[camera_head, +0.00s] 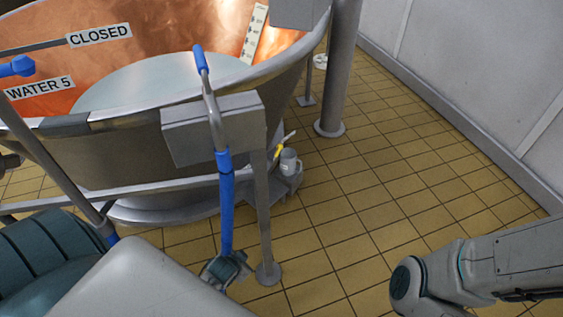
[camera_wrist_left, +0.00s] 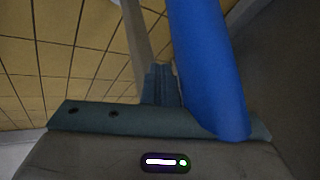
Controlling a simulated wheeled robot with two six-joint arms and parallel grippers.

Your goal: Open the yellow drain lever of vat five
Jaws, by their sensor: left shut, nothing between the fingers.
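The yellow drain lever (camera_head: 279,151) is small and low beside the vat's base, next to a grey drain fitting (camera_head: 289,163). A pale end sticks up to its right. The vat (camera_head: 130,172) is a steel-rimmed copper vessel with pale liquid, and a label by it (camera_head: 40,88) reads "WATER 5". My left gripper (camera_head: 225,268) is low near the floor, left of and nearer than the lever, apart from it. In the left wrist view its fingers (camera_wrist_left: 161,82) are shut and empty, beside a blue pole. The lever is not seen in that view.
The blue pole (camera_head: 226,205) stands close by my left gripper, and shows large in the wrist view (camera_wrist_left: 207,70). A grey post (camera_head: 263,215) stands between gripper and lever. A thick column (camera_head: 338,75) is behind.

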